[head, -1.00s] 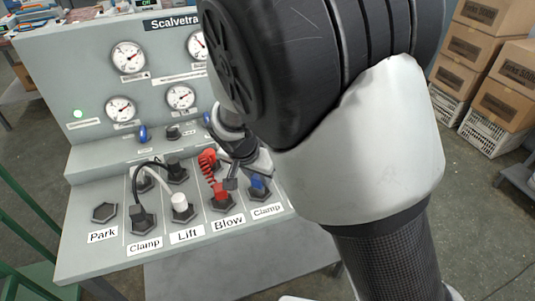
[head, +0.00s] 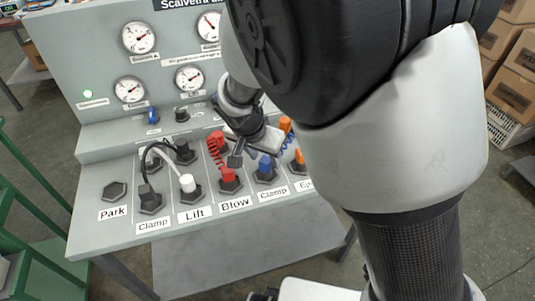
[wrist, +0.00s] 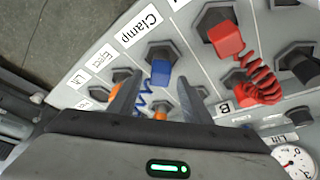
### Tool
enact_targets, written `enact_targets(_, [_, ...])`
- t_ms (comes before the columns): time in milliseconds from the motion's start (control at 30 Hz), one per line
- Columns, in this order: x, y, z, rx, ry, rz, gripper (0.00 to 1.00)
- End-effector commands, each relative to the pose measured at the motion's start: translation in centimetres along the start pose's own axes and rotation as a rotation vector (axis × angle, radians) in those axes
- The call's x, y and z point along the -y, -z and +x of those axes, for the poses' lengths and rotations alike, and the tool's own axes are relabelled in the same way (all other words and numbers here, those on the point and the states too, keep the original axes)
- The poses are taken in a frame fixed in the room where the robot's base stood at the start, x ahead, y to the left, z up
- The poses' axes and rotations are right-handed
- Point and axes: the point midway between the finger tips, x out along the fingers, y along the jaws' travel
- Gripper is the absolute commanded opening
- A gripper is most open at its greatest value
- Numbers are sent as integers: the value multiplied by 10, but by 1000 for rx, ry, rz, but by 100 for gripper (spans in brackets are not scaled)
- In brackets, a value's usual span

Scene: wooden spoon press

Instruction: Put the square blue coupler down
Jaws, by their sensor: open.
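The square blue coupler (head: 266,166) sits in a dark hexagonal socket on the sloping desk, in the second Clamp lane, just right of Blow. In the wrist view the blue coupler (wrist: 161,73) shows just beyond and between my fingertips, with a coiled blue hose running from it. My gripper (wrist: 158,88) is open, with a finger on each side and visible gaps to the coupler. In the head view my gripper (head: 248,153) is over the desk beside the coupler, and my arm hides part of it.
A red coupler (head: 229,177) with a coiled red hose stands close on the left, in Blow. White (head: 188,184) and black (head: 147,193) couplers stand further left. An orange coupler (head: 298,158) is close on the right. The Park socket (head: 115,191) is empty. Gauges (head: 139,37) line the upright panel.

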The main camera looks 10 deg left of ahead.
Motion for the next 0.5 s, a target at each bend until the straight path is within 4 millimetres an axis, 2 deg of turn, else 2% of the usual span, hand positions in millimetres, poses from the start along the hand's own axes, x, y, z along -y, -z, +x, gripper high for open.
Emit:
enact_targets(33, [1,1,-14,-1,5,0,44])
enact_targets(200, [1,1,-52,-1,5,1,44])
enact_targets(400, [1,1,-85,-1,3,0,44])
enact_targets(500, [0,1,-94,0,2,1,44])
